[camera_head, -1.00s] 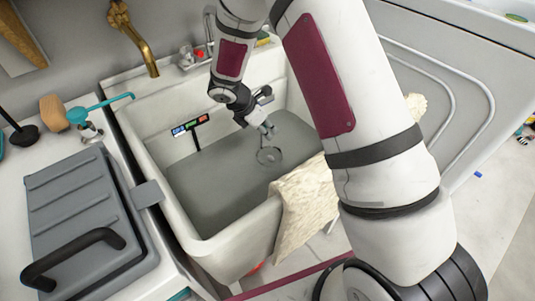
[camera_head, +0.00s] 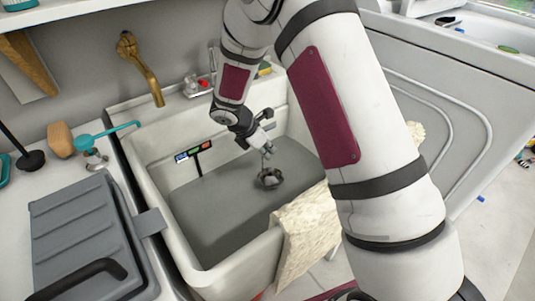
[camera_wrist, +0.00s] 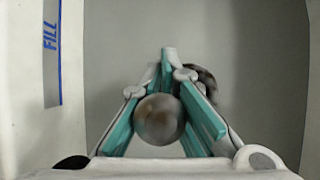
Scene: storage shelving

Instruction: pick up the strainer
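The strainer (camera_head: 270,178) is a small dark metal piece low in the white sink (camera_head: 207,271), just below my gripper. My gripper (camera_head: 267,149) reaches down into the sink. In the wrist view my gripper (camera_wrist: 170,62) has its teal-padded fingers drawn together at the tips. The strainer's round knob (camera_wrist: 160,119) sits between the fingers, and a dark part of the strainer shows behind the right finger. The fingers look shut around its stem. The strainer looks tilted; I cannot tell how far it is above the sink floor.
The sink walls surround my gripper. A brass faucet (camera_head: 142,70) hangs over the back left, and a small coloured sign (camera_head: 194,152) stands inside. A cream towel (camera_head: 308,232) drapes over the front rim. A grey lidded box (camera_head: 82,232) lies on the left counter.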

